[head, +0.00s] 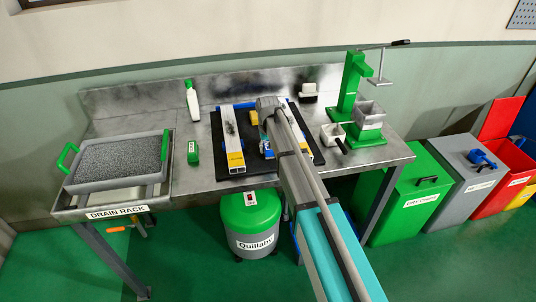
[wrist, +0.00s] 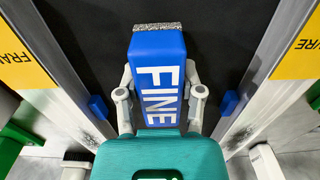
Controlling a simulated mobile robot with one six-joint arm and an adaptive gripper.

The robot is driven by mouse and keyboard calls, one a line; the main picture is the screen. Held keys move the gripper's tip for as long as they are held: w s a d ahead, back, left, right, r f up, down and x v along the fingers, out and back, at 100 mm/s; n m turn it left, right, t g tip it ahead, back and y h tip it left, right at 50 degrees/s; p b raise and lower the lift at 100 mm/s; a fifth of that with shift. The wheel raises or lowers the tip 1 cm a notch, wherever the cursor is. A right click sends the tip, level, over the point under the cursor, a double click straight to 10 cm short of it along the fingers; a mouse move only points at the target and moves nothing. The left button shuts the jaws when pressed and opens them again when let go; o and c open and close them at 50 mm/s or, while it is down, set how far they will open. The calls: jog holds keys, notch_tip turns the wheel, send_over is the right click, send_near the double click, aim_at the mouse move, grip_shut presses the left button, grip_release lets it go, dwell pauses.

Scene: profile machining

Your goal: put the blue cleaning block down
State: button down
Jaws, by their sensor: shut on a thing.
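The blue cleaning block (wrist: 157,85), lettered FINE and with a grey gritty end, is between the fingers of my gripper (wrist: 159,98) in the wrist view. My gripper is shut on its sides. The block is over the black mat (wrist: 215,45), between two metal profiles. Whether it touches the mat I cannot tell. In the head view my arm covers most of the gripper and block; a bit of blue (head: 267,151) shows beside the arm.
The left profile (wrist: 62,75) and right profile (wrist: 265,85) stand close on both sides, with blue stops.

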jog(key=shift+f+b, duration=0.3)
jog(key=shift+f, duration=0.3)
jog(key=shift+f, duration=0.15)
jog(key=shift+c, duration=1.1)
grip_release()
notch_tip(320, 180, up, 12)
jog(key=p, duration=1.2)
jog(key=shift+r, duration=0.2)
